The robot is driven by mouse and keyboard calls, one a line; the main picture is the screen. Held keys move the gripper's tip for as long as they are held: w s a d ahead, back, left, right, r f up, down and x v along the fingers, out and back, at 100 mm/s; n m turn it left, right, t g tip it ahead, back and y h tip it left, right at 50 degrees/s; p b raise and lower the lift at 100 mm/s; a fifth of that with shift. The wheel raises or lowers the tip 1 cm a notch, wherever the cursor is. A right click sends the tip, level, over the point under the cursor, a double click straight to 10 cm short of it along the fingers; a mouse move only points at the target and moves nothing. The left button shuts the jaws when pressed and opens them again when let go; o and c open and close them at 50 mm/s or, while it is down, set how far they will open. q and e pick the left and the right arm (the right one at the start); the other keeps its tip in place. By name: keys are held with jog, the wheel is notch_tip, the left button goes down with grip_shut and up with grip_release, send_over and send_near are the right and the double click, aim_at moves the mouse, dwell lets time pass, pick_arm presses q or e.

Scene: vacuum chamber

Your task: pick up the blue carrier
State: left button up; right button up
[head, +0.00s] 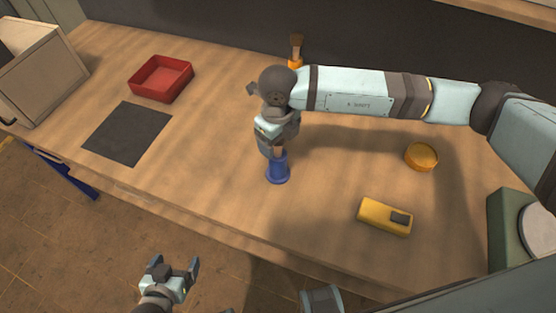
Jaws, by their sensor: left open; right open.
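The blue carrier (278,170) is a small blue spool-like piece standing upright on the wooden bench, near the middle of its front half. My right gripper (278,151) points down right at its top, with the jaws open. The wrist and hand hide part of the fingers and the carrier's upper end, so I cannot tell whether they touch. My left gripper (176,266) is open and empty, low in front of the bench's front edge, well apart from the carrier.
A red tray (160,80) and a dark mat (127,134) lie at left, beside a box (42,75). A brush (296,50) stands behind my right arm. A round orange tin (421,157) and a yellow device (384,217) lie at right. Bench between mat and carrier is clear.

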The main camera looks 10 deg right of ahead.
grip_shut()
jog(key=shift+r, duration=0.1)
dwell(0.3)
